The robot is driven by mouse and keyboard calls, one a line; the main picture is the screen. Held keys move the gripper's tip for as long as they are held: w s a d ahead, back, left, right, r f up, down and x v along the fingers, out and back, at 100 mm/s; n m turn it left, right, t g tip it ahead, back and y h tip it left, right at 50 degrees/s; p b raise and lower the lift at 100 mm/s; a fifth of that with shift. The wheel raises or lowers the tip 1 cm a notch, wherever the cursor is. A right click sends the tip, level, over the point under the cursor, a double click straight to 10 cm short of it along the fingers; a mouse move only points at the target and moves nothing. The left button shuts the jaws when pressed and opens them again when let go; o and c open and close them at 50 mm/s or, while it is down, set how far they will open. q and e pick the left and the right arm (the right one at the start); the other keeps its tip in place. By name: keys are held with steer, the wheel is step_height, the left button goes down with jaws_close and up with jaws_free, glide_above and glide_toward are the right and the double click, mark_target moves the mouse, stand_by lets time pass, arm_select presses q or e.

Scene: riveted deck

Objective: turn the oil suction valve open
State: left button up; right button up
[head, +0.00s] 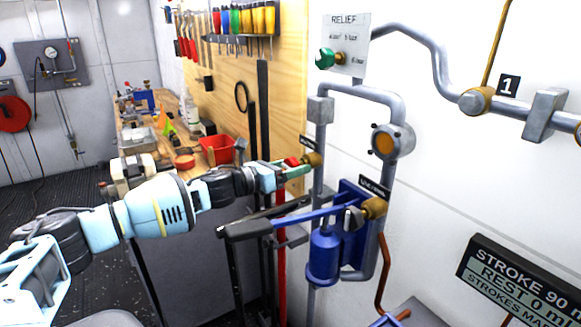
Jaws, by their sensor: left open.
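A small valve with a brass body (313,159) sits on the left vertical grey pipe, under a small dark label that is too small to read. A red handle (292,161) sticks out from it to the left. I take this for the oil suction valve, though the label does not confirm it. My left gripper (294,170) reaches in from the left. Its teal fingers are open at the red handle, and I cannot tell whether they touch it. The fingers hide part of the handle. My right gripper is not in view.
A blue hand pump (323,256) with a long black-gripped lever (248,230) stands just below my gripper. A second brass valve (374,207) is to its right. A green relief knob (325,58) is above. A cluttered workbench (150,170) stands behind my arm.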

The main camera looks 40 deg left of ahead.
arm_select(q)
steer(key=shift+c, duration=0.3)
steer(key=c, duration=0.9)
steer(key=shift+c, duration=0.2)
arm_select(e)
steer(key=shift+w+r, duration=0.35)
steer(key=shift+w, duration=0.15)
